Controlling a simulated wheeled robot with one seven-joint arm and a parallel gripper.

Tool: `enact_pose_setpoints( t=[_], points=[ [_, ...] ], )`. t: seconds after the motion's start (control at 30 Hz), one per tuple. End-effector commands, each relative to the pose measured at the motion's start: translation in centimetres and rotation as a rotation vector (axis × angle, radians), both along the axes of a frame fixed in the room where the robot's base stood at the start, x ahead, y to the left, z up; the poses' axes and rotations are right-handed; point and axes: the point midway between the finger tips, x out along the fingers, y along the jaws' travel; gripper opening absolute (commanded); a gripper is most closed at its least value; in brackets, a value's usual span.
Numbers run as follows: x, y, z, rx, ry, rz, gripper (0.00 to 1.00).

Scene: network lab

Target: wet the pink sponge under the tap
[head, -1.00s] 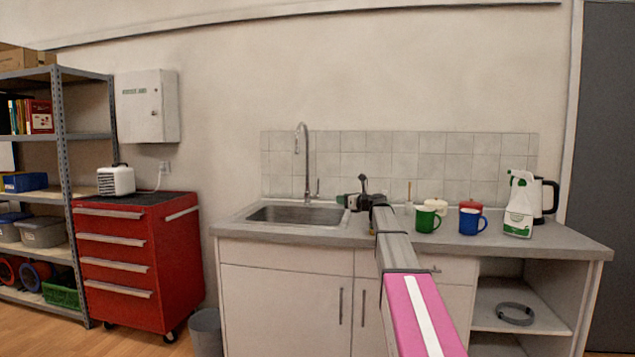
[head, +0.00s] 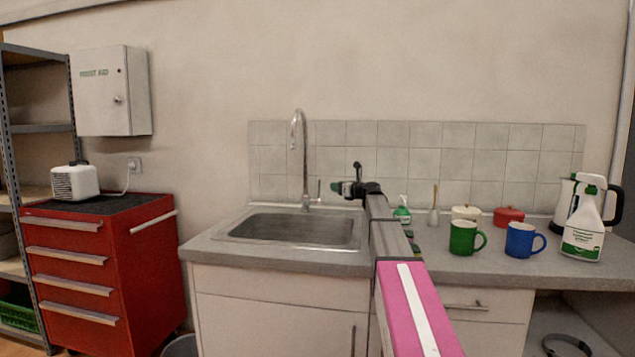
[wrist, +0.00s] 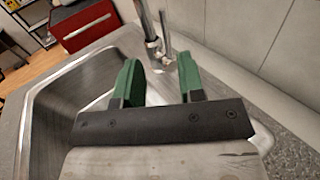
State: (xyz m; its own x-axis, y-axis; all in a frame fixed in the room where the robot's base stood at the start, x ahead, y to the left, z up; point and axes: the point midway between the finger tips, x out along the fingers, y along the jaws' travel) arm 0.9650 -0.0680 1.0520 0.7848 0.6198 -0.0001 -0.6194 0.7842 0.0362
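The tap (head: 304,160) is a tall silver gooseneck with a small side lever, standing behind the steel sink (head: 240,229). In the wrist view the tap (wrist: 150,38) rises just beyond my fingertips. My gripper (head: 338,188) is above the right part of the sink, to the right of the tap. In the wrist view my gripper (wrist: 160,72) has its two green fingers apart with nothing between them. I see no pink sponge in either view; part of the counter behind my arm is hidden.
Right of my arm stand a green bottle (head: 402,211), a green mug (head: 464,238), a blue mug (head: 522,240), lidded pots, a spray bottle (head: 584,225) and a kettle (head: 611,205). A red drawer cabinet (head: 110,265) stands left of the sink counter, with a gap between.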

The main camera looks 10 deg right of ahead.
Motion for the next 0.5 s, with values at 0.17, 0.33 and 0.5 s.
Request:
enact_pose_setpoints(
  t=[0.17, 0.33, 0.5],
  points=[
    [0.2, 0.1, 0.0, 0.0, 0.0, 0.0, 0.36],
    [1.2, 0.9, 0.0, 0.0, 0.0, 0.001, 0.36],
    [3.1, 2.3, 0.0, 0.0, 0.0, 0.002, 0.36]
  ],
)
